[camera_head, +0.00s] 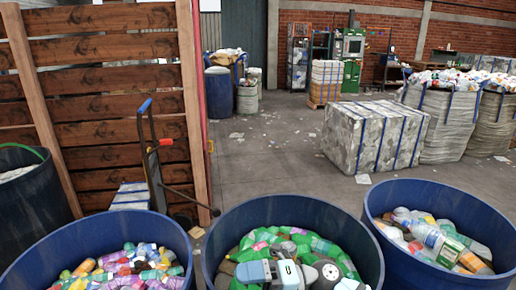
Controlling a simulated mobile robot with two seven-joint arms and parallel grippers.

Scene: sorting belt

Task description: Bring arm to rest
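A grey, white and black part of my arm (290,272) shows at the bottom centre, in front of or over the middle blue bin (222,222). It seems to reach in from the lower right, so I take it for my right arm, with the gripper end (255,271) toward the left. Its fingers are not clear enough to tell open from shut, and I see nothing held. My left gripper is not in view. The middle bin holds mostly green bottles (322,245).
Behind stand a wooden slat wall (105,90), a hand truck (152,160), a dark barrel (35,205) and a strapped bale (375,135). The concrete floor between is mostly clear.

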